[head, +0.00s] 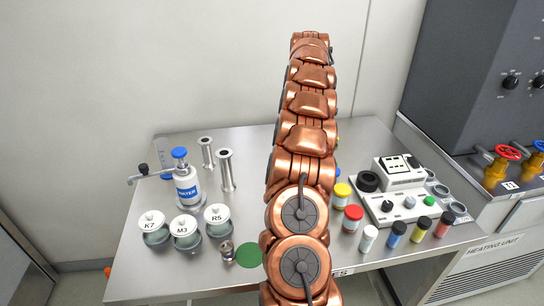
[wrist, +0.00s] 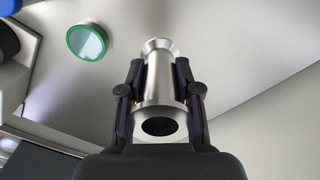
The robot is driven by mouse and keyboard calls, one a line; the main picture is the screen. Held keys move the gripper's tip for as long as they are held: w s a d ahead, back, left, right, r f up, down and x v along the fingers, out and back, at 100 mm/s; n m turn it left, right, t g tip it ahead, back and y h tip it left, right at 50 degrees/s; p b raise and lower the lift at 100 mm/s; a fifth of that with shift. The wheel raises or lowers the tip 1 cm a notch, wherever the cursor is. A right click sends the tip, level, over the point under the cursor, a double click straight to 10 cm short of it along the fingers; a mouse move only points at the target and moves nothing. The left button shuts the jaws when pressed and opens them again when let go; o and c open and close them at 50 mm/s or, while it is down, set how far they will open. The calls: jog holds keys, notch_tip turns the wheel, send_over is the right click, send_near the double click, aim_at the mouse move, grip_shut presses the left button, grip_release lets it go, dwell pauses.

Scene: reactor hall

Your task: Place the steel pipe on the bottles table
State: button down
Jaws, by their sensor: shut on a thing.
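In the wrist view my gripper (wrist: 156,92) is shut on a bright steel pipe (wrist: 160,75) with a flared end and a dark open bore facing the camera. The fingers press on both sides of it. In the head view my arm reaches away over the bottles table (head: 180,270) and hides the gripper and the held pipe. The table is grey metal, with a partly hidden label ending in "ES" on its front edge. I cannot tell whether the held pipe touches any surface.
Two flanged steel pipes (head: 226,170) stand at the back left, behind a WATER bottle (head: 187,188). Labelled jars (head: 184,232), a small metal piece (head: 227,250) and a green disc (head: 248,256) are in front. Capped bottles (head: 397,234) and a device (head: 400,200) fill the right side.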

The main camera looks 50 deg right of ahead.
jog(key=w+a+p, duration=0.1)
jog(key=w+a, duration=0.1)
jog(key=w, duration=0.2)
jog(key=w+a+p, duration=0.1)
jog(key=w+a, duration=0.1)
jog(key=w, duration=0.2)
jog(key=w+a+f+p, duration=0.1)
jog(key=w+a+p, duration=0.1)
jog(key=w, duration=0.2)
jog(key=shift+w+a+f, duration=0.1)
jog(key=shift+w+a, duration=0.05)
jog(key=shift+w, duration=0.15)
jog(key=shift+f+p, duration=0.65)
jog(key=shift+f, duration=1.1)
jog(key=shift+f, duration=0.15)
jog(key=c, duration=0.8)
grip_release()
